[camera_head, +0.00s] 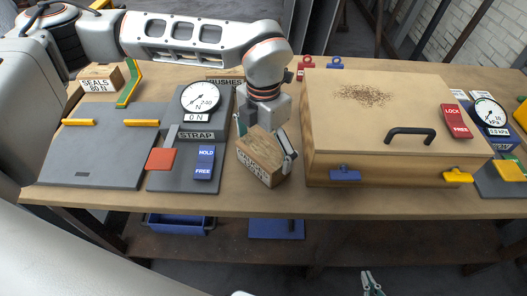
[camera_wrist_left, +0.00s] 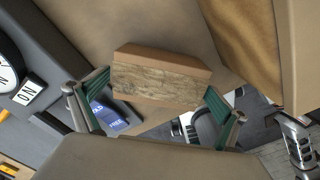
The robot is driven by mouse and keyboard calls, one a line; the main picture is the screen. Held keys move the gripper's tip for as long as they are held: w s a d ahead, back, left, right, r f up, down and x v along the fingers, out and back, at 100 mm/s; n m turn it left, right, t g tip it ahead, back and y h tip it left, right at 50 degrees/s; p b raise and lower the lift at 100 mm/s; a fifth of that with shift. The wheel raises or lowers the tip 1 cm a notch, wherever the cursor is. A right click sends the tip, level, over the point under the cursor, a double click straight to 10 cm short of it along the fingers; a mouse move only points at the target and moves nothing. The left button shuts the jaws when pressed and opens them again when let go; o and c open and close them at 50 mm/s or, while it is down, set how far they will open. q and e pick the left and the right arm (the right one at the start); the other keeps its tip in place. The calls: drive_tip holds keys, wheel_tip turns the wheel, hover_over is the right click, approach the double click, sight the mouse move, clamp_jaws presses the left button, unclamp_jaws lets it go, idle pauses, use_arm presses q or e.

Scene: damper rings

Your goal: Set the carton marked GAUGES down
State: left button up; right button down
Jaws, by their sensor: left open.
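A brown carton (camera_head: 262,157) sits on the bench top between the grey strap plate and the large wooden box. My left gripper (camera_head: 266,143) is over the carton, with one finger on each side. In the left wrist view the carton (camera_wrist_left: 160,78) lies between the spread green pads of my left gripper (camera_wrist_left: 157,108), with gaps beside it. My right gripper (camera_head: 371,284) shows only partly at the bottom edge, low and away from the carton; its opening is unclear.
The large wooden box (camera_head: 325,140) with a black handle stands close to the carton's right. The strap plate (camera_head: 160,181) with dial, red pad and blue HOLD/FREE switch (camera_head: 204,162) lies to its left. The SEALS carton (camera_head: 100,78) is at the back left. Bare bench shows in front.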

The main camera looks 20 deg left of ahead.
use_arm(q)
wheel_tip(320, 180, up, 10)
drive_tip(key=shift+r, duration=0.2)
idle(0.4)
clamp_jaws()
drive_tip(key=shift+r, duration=0.1)
idle(1.2)
